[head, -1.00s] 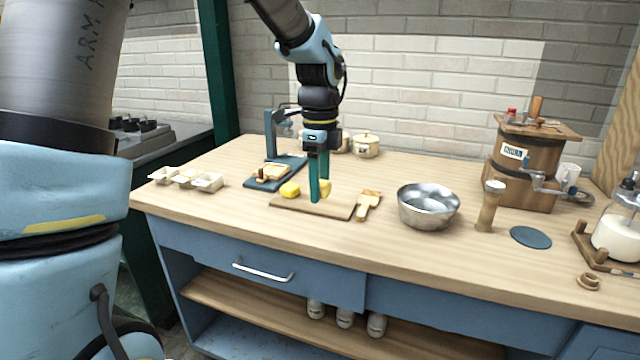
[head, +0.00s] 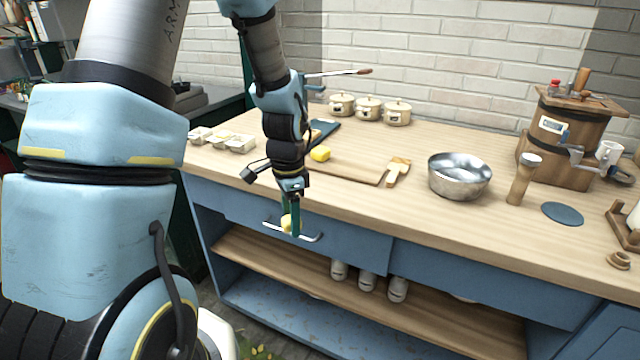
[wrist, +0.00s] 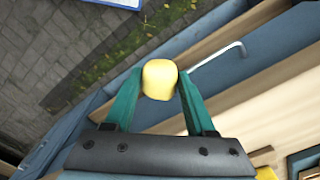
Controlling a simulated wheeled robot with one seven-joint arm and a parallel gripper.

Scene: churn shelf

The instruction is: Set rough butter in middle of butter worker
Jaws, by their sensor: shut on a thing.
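My gripper (head: 291,228), with green fingers, is shut on a yellow lump of rough butter (head: 286,222). It holds the lump in front of the bench's blue drawer, below the bench top. The wrist view shows the lump (wrist: 160,79) between the fingertips. A flat wooden board (head: 352,171) lies on the bench near its front edge; I cannot tell for sure that it is the butter worker. A second yellow lump (head: 320,153) is at the board's left end. My arm hides part of the blue slicer base (head: 325,129) behind.
A wooden paddle (head: 397,171) lies at the board's right end. A steel bowl (head: 459,178) stands farther right. An egg tray (head: 229,142) is on the left, and lidded pots (head: 368,108) stand at the back. A drawer handle (head: 311,238) is close to my gripper.

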